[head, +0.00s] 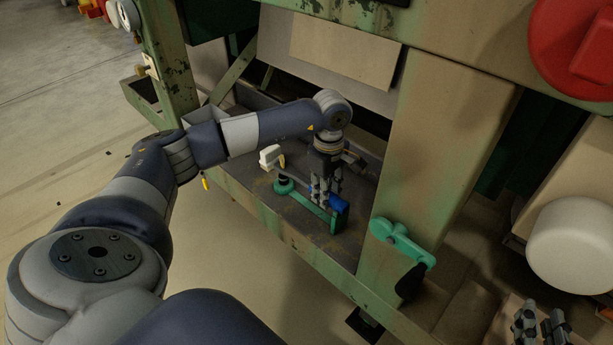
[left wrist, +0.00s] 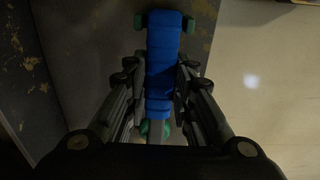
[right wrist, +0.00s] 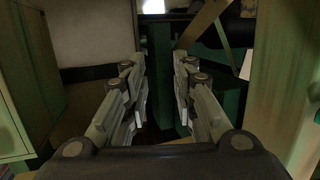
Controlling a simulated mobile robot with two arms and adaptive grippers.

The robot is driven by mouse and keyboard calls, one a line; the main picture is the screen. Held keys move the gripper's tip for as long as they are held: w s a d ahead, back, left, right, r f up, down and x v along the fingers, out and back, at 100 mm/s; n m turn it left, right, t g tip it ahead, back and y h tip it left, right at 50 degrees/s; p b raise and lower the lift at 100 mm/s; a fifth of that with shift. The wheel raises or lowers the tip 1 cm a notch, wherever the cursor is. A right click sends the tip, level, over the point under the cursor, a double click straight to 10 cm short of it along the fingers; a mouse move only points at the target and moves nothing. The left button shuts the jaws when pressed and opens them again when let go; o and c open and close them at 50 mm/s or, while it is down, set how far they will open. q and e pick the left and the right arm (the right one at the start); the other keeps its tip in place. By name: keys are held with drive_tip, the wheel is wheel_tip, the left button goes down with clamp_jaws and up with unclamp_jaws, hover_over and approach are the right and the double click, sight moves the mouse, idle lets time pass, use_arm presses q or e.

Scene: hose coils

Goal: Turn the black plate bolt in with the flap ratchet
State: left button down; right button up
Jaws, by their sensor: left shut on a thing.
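My left gripper (head: 325,193) points down and is shut on the blue grip. In the left wrist view the blue grip (left wrist: 163,70) lies between the fingers, with green parts at its ends. My right gripper (head: 540,328) is open and empty at the lower right; its fingers (right wrist: 158,95) stand apart in the right wrist view. I cannot make out the black plate bolt.
A small white block (head: 270,156) stands behind the green head. A teal crank (head: 398,238) with a black handle is on the frame's post (head: 432,140), right of the tool. The shelf's front rail (head: 270,225) is close.

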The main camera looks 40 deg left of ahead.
use_arm(q)
drive_tip(key=shift+r, duration=0.3)
use_arm(e)
drive_tip(key=shift+s+d+f+g+h, duration=0.15)
drive_tip(key=shift+f+g, duration=0.1)
drive_tip(key=shift+f, duration=0.15)
drive_tip(key=shift+s+d+f+g+h, duration=0.15)
drive_tip(key=shift+f+g, duration=0.1)
drive_tip(key=shift+f, duration=0.15)
drive_tip(key=shift+s+f, duration=0.1)
drive_tip(key=shift+f, duration=0.15)
use_arm(q)
drive_tip(key=shift+r, duration=0.1)
use_arm(e)
drive_tip(key=shift+s+f+g, duration=0.15)
drive_tip(key=shift+f+g, duration=0.1)
drive_tip(key=shift+g, duration=0.05)
use_arm(q)
drive_tip(key=shift+p, duration=0.3)
use_arm(e)
drive_tip(key=shift+s+d+f, duration=0.1)
drive_tip(key=shift+f, duration=0.1)
use_arm(q)
drive_tip(key=shift+r, duration=0.15)
use_arm(e)
drive_tip(key=shift+s+f, duration=0.1)
drive_tip(key=shift+f, duration=0.1)
drive_tip(key=shift+s+d+f+g, duration=0.2)
drive_tip(key=shift+f+g, duration=0.05)
drive_tip(key=shift+g, duration=0.05)
